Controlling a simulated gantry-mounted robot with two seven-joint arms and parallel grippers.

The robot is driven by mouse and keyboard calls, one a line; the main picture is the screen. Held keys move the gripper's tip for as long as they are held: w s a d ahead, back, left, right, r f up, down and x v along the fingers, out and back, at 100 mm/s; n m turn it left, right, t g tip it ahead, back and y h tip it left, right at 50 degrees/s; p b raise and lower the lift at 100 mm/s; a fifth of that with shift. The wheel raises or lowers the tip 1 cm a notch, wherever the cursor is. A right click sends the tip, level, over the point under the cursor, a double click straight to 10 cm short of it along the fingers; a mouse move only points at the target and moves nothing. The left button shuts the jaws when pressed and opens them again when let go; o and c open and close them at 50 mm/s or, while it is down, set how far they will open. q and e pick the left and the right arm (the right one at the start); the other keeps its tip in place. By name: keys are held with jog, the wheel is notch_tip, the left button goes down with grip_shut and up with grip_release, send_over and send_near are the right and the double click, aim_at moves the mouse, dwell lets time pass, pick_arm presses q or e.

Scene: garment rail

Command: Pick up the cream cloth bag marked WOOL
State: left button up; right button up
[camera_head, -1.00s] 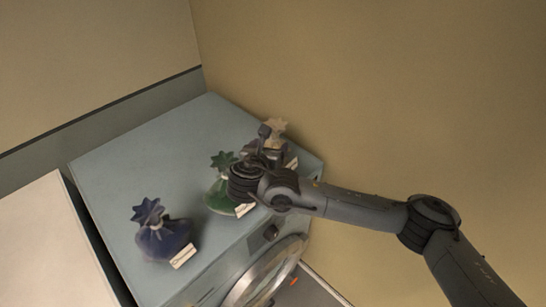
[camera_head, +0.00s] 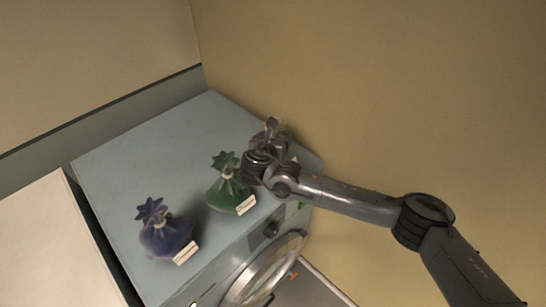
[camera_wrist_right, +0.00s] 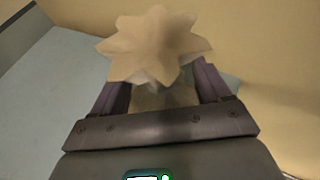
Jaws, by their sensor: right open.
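The cream cloth bag (camera_wrist_right: 155,45) shows in the right wrist view as a star-shaped gathered top, with its neck between my right gripper's two fingers. My right gripper (camera_head: 271,130) is open and hides nearly all of this bag in the head view, at the far right corner of the blue-grey machine top. Its fingers also show in the right wrist view (camera_wrist_right: 160,88), one on each side of the neck; I cannot tell whether they touch it. The word on the bag's label cannot be read. My left gripper is not in view.
A green bag (camera_head: 229,187) stands close left of my right gripper, and a dark blue bag (camera_head: 165,236) stands nearer the front left. Both have pale labels. The machine top (camera_head: 150,150) is clear at the back left. A tan wall (camera_head: 400,90) rises close behind the right edge.

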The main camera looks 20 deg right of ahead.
grip_shut()
dwell(0.5)
jog(key=shift+r, duration=0.1)
